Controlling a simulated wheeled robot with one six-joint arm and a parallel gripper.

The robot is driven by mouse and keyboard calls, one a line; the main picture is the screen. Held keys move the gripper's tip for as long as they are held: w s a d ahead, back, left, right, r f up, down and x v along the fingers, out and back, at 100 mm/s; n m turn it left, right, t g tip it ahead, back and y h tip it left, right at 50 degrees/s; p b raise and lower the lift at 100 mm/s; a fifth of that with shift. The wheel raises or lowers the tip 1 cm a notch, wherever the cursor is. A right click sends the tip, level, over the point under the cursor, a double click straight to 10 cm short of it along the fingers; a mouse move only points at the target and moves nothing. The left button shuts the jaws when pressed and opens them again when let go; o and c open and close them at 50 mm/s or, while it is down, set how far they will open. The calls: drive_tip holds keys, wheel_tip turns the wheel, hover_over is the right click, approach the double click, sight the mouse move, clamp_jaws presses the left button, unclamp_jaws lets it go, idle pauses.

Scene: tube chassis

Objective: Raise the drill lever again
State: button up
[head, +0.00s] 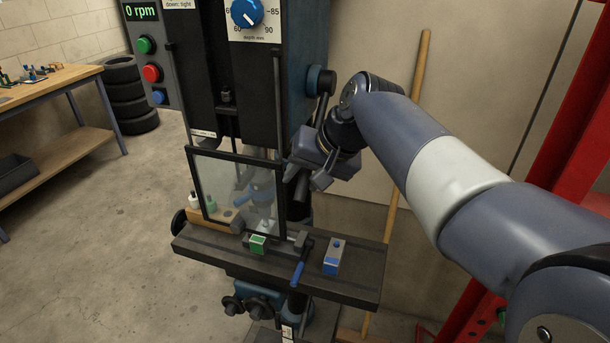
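The drill press (300,60) stands in the middle of the head view. On its right side is a blue hub with a dark-capped drill lever (326,84). My gripper (306,178) is just below the hub, right of the clear guard, and points down and left. Its two fingers look apart, with a gap between them.
The framed clear guard (238,190) hangs before the spindle. The drill table (345,283) below carries a green-topped block (257,244), a blue-handled clamp (298,272) and a blue-and-beige block (334,257). A wooden pole (421,65) leans behind my arm. The display reads 0 rpm.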

clamp_jaws()
